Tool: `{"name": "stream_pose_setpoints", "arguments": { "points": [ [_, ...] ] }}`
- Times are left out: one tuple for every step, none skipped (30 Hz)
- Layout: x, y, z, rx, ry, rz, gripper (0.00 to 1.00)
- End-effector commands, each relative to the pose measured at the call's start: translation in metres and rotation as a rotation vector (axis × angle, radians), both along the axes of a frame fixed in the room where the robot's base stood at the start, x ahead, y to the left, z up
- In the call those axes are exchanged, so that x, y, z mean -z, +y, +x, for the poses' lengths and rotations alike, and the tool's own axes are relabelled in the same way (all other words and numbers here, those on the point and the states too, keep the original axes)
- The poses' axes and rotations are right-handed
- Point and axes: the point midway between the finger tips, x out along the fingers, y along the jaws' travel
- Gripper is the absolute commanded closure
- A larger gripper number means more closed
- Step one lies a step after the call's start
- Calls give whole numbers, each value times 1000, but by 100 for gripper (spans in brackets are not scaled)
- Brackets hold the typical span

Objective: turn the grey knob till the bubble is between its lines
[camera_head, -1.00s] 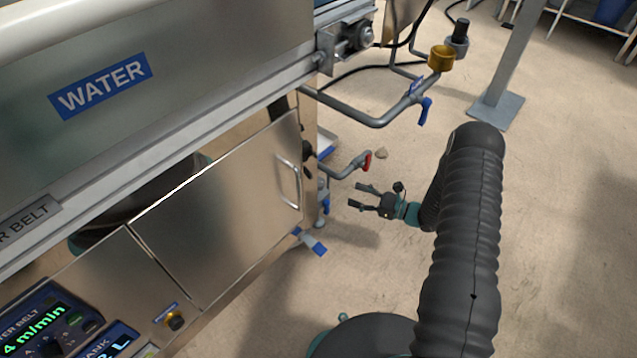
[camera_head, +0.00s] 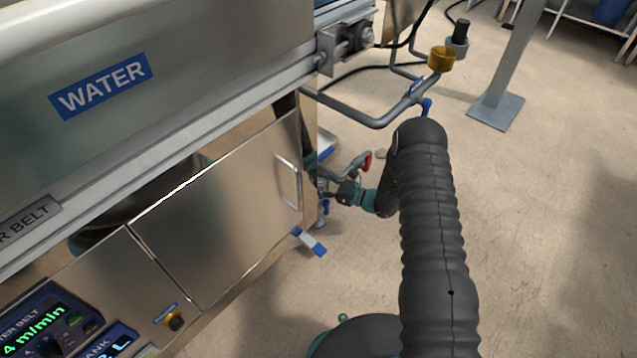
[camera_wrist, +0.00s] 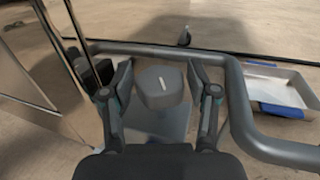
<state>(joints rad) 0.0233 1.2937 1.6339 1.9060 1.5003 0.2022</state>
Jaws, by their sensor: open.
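The grey knob (camera_wrist: 160,88) shows in the wrist view, with a rounded top and a short white mark. It lies between the two fingers of my gripper (camera_wrist: 167,90), with a gap on either side. My gripper is open. In the head view my gripper (camera_head: 328,184) is at the end of the machine, low beside the cabinet door's edge. The knob cannot be made out there. The bubble and its lines do not show in either view.
A grey pipe (camera_wrist: 238,110) bends close past the right finger. A shallow metal tray (camera_wrist: 305,88) with blue parts lies at the right. A steel cabinet door (camera_head: 222,215) stands left of the gripper. A red-handled tap (camera_head: 366,161) is beside it.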

Motion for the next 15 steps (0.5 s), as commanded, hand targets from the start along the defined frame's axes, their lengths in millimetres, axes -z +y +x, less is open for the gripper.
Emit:
{"name": "stream_pose_setpoints", "arguments": {
  "points": [
    [0,1,0,-1,0,0,41],
    [0,2,0,0,0,0,41],
    [0,2,1,0,0,0,41],
    [0,2,1,0,0,0,41],
    [0,2,1,0,0,0,41],
    [0,2,1,0,0,0,41],
    [0,2,1,0,0,0,41],
    [0,2,1,0,0,0,41],
    [0,2,1,0,0,0,43],
    [0,2,1,0,0,0,51],
    [0,2,1,0,0,0,58],
    [0,2,1,0,0,0,68],
    [0,2,1,0,0,0,76],
    [0,2,1,0,0,0,83],
    [0,2,0,0,0,0,87]
  ]
}}
